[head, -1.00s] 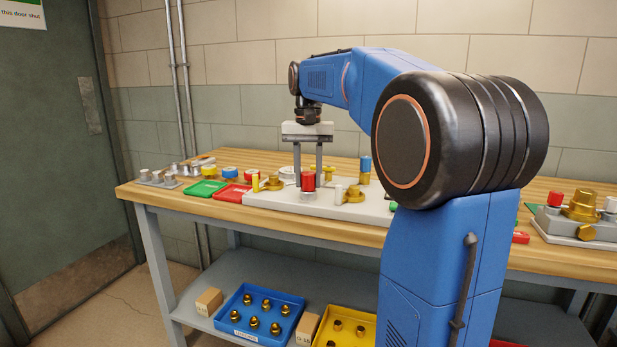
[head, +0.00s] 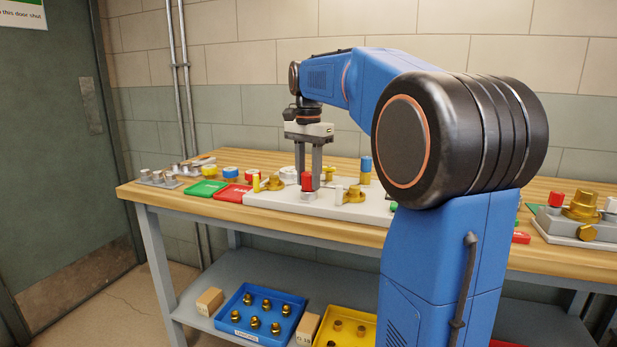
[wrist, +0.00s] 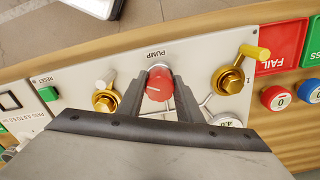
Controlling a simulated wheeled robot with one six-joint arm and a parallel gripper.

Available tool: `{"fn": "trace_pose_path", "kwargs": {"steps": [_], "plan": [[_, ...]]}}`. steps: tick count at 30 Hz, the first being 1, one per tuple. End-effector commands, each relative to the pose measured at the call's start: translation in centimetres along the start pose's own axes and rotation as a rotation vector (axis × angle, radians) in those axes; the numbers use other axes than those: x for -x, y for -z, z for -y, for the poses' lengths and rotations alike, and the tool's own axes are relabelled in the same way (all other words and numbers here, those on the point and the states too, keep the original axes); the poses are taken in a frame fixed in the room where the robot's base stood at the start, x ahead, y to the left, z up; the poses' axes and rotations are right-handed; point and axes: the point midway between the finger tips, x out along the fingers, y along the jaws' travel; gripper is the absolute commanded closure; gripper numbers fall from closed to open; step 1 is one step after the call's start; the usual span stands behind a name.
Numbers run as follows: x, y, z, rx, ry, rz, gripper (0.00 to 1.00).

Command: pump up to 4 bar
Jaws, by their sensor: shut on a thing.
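The red pump knob (wrist: 158,84) stands on the pale grey test panel (wrist: 150,50) beside the printed word PUMP. It also shows in the head view (head: 307,180). My gripper (wrist: 157,90) is shut on the knob, one finger on each side, pointing down from above. In the head view my gripper (head: 308,184) stands over the front part of the panel. A round white gauge (wrist: 227,120) is partly hidden behind my gripper in the wrist view, and I cannot read its pressure.
A brass valve with a yellow lever (wrist: 228,79) and one with a white lever (wrist: 106,100) flank the knob closely. A green reset button (wrist: 48,93) lies farther left. Red (head: 233,193) and green (head: 207,187) trays lie left of the panel in the head view.

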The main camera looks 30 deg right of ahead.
Motion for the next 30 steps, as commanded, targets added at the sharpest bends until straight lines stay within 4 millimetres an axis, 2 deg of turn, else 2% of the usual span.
{"fn": "trace_pose_path", "kwargs": {"steps": [12, 13, 15, 25, 30], "plan": [[0.1, 0.1, 0.1, -0.007, 0.003, -0.003, 0.9], [0.1, 0.1, 0.1, -0.007, 0.003, -0.003, 0.65], [0.1, 0.1, 0.0, -0.007, 0.003, -0.002, 0.49], [0.2, 0.0, 0.0, -0.007, 0.001, -0.001, 0.49], [1.6, 0.1, 0.1, -0.006, 0.002, -0.002, 0.49]]}}
